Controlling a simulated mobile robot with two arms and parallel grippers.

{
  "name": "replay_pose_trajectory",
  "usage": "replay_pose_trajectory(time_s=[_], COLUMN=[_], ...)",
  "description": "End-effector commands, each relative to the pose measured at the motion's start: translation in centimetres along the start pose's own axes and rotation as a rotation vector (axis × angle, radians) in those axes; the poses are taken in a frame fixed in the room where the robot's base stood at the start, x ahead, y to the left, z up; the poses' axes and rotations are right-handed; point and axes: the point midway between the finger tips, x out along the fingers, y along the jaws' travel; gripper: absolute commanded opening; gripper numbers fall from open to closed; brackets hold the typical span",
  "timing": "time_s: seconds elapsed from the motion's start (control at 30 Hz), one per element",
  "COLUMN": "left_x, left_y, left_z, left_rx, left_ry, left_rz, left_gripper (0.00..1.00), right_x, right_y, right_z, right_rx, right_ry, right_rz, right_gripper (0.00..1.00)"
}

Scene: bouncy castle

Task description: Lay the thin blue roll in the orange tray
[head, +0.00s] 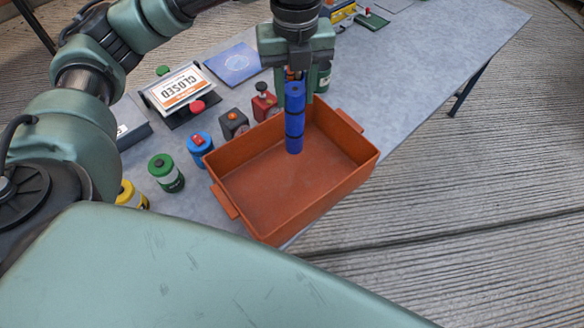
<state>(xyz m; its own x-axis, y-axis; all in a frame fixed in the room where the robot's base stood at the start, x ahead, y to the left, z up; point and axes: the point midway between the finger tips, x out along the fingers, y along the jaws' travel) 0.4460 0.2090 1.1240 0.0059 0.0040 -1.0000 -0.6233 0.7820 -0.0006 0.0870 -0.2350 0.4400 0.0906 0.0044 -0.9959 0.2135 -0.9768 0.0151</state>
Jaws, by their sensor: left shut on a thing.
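The thin blue roll (295,125) is upright, with dark bands around it. My left gripper (296,84) is shut on its upper end and points down over the orange tray. The orange tray (232,203) is an open rectangular box with a handle at each end, standing at the table's edge. The roll's lower end shows against the tray's inside; I cannot tell whether it touches the floor of the tray. The tray looks empty otherwise. My right gripper does not show.
The grey table (420,50) holds a green canister (166,172), a blue canister (199,145), a yellow canister (131,195), a red container (264,102), a dark box (233,123) and a CLOSED sign (181,88) left of the tray. The table's far right is clear.

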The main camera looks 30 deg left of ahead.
Motion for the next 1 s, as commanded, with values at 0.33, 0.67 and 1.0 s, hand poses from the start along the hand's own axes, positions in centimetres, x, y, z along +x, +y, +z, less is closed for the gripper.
replay_pose_trajectory(time_s=[0.33, 0.67, 1.0], left_x=[-3.5, -2.7, 5.7], left_y=[0.2, 0.4, 0.5], left_z=[0.7, 0.8, 0.7], left_rx=[0.550, 0.724, 0.722], left_ry=[0.007, 0.013, 0.016], left_rz=[-0.002, -0.001, 0.002], left_gripper=[0.00, 0.00, 0.00], right_x=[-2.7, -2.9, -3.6], right_y=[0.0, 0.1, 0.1], right_z=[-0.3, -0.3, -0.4], right_rx=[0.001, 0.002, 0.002], right_ry=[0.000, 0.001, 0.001], right_rz=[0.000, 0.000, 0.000], right_gripper=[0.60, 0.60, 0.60])
